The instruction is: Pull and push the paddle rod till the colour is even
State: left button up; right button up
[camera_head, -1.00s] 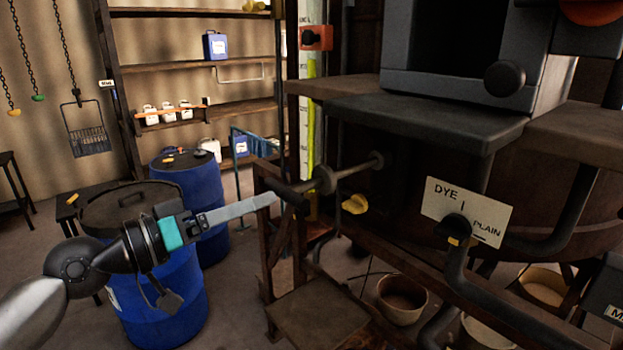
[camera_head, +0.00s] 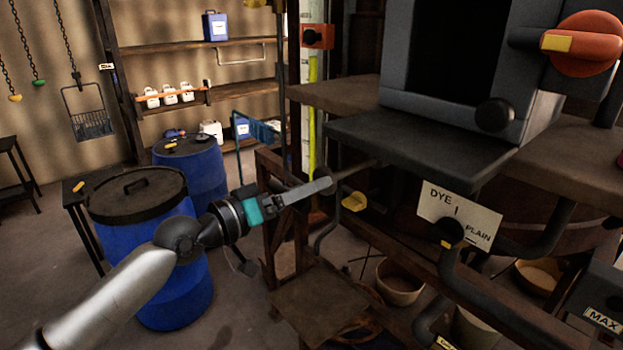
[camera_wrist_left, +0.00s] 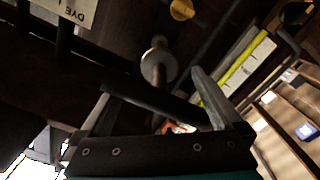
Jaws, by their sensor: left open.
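The paddle rod (camera_head: 357,167) comes out of the dark vat side, and only a short piece shows in the head view. In the left wrist view its dark crossbar handle (camera_wrist_left: 150,97) lies across the space between my fingers, with a round collar (camera_wrist_left: 158,62) beyond it. My left gripper (camera_head: 322,187) is open at the handle; its fingers also show in the wrist view (camera_wrist_left: 150,86), one on each side. In the head view the gripper hides the handle and collar. I cannot tell whether a finger touches it. The liquid's colour is not visible.
A DYE/PLAIN sign (camera_head: 460,215) and pipe valve stand right of the rod. A yellow knob (camera_head: 354,201) is just below it. A wooden frame (camera_head: 272,180) stands close by the gripper. Blue drums (camera_head: 150,250) are at left, a bucket (camera_head: 400,282) below.

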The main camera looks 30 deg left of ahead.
pick_arm(q)
jog(key=shift+x, duration=1.1)
jog(key=shift+c, duration=0.2)
grip_shut()
